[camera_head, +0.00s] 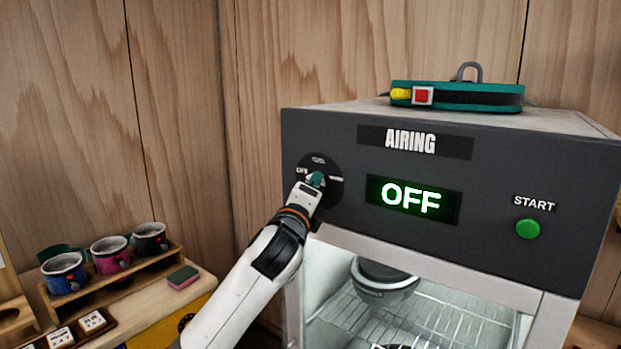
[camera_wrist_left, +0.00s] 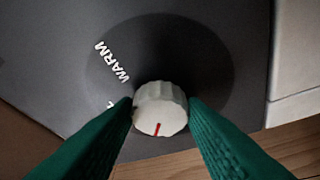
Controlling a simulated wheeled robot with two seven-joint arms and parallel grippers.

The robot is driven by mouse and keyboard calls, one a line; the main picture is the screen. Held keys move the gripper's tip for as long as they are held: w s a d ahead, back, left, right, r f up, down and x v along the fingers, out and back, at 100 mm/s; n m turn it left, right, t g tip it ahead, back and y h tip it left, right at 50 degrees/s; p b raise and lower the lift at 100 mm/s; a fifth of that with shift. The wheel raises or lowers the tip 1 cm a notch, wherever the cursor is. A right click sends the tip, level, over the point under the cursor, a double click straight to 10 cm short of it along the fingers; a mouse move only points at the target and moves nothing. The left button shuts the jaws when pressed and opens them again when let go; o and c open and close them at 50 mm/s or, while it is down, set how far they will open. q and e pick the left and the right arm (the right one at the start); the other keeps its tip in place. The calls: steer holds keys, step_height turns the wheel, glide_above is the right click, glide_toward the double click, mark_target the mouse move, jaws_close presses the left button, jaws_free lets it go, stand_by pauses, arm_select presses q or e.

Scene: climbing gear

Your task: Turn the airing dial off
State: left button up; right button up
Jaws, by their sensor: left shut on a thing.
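The airing dial's round black plate (camera_head: 335,192) is at the left end of the dark AIRING panel, with an OFF label on its left side. My left gripper (camera_head: 316,179) reaches it from below and covers most of the knob in the head view. In the left wrist view the white ridged knob (camera_wrist_left: 160,107) sits between the green fingers of my left gripper (camera_wrist_left: 161,112), which is shut on it. The knob's red mark points down in that view. A WARM label is up-left of the knob; another label is mostly hidden. The green display (camera_head: 410,198) reads OFF. My right gripper is not in view.
A green START button (camera_head: 527,229) is on the panel's right. A teal and black strap (camera_head: 458,95) with a red and yellow piece lies on top of the cabinet. A wooden rack with several mugs (camera_head: 110,254) and a sponge (camera_head: 183,277) stand at the left.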

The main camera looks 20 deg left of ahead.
arm_select(q)
steer(key=shift+d+r+n+g+y+p, duration=0.1)
steer(key=shift+n+g+y+p, duration=0.4)
steer(key=shift+n+p, duration=1.15)
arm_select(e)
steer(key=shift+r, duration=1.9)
arm_select(q)
steer(key=shift+n, duration=0.25)
steer(key=o, duration=1)
steer(key=shift+s+d+f+b, duration=0.1)
steer(key=shift+s+b, duration=0.5)
steer(key=shift+s, duration=1.4)
steer(key=shift+s+d+f+b, duration=0.15)
steer(key=shift+s+b, duration=0.45)
steer(key=shift+s, duration=1.4)
steer(key=shift+s+a+f+b, duration=0.1)
steer(key=shift+s+b, duration=0.5)
steer(key=shift+s, duration=1.4)
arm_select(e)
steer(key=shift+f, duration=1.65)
